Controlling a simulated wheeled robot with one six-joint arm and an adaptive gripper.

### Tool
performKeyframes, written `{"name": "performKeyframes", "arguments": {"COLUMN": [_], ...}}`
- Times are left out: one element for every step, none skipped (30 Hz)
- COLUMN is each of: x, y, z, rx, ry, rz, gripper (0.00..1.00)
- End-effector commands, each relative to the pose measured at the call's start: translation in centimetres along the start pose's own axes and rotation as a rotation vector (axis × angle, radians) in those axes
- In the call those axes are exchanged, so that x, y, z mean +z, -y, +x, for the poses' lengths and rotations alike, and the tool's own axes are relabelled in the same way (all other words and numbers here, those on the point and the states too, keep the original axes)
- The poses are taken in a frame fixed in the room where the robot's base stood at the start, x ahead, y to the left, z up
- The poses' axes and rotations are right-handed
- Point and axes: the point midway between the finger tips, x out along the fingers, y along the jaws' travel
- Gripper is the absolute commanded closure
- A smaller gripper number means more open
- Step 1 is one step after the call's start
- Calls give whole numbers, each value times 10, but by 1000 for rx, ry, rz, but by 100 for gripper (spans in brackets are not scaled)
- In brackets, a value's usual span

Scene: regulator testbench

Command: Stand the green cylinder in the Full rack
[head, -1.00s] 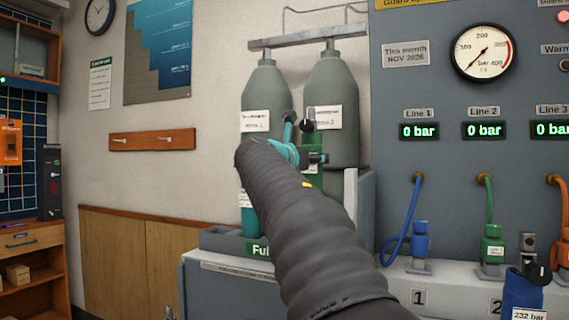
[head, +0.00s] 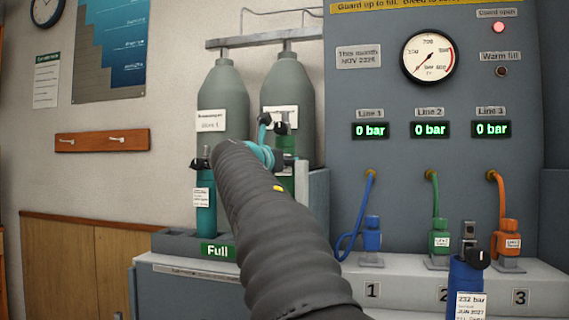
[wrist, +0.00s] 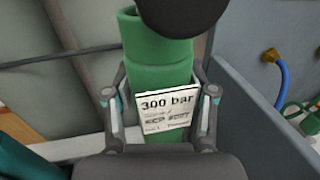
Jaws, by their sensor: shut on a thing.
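The green cylinder (wrist: 155,65) fills the middle of the wrist view, with a white 300 bar label and a dark round top. My gripper (wrist: 160,95) is shut on it, one finger on each side. In the head view the green cylinder (head: 288,146) shows partly behind my arm, near the teal parts of my gripper (head: 262,152), in front of the grey bottles. The Full rack (head: 172,242) is at lower left with its green sign; a teal cylinder (head: 206,215) stands in it. The green cylinder's base is hidden by my arm.
Two large grey bottles (head: 222,95) stand behind the rack. A grey panel (head: 390,100) with hoses is at right. A blue cylinder (head: 465,275) stands at the front right. The rack's right part is hidden by my arm.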

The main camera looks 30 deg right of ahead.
Motion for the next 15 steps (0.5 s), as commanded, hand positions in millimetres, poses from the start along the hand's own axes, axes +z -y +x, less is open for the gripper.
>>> {"name": "performKeyframes", "arguments": {"x": [-3,-5,-7,-9,-11,-14,-16,-17,-20,-22,-24,-26,-28,-30,-33], "y": [1,1,1,1,1,1,1,1,1,1,1,1,1,1,1], "z": [-1,-1,-1,-1,-1,-1,-1,-1,-1,-1,-1,-1,-1,-1,-1], "rx": [0,0,0,0,0,0,0,0,0,0,0,0,0,0,0], "ry": [5,4,4,4,4,4,4,5,5,5,5,5,5,5,5], "rz": [2,2,2,2,1,1,1,1,1,1,1,2,2,2,2], "gripper": [93,93,93,93,93,93,93,93,93,93,93,93,93,93,93]}}
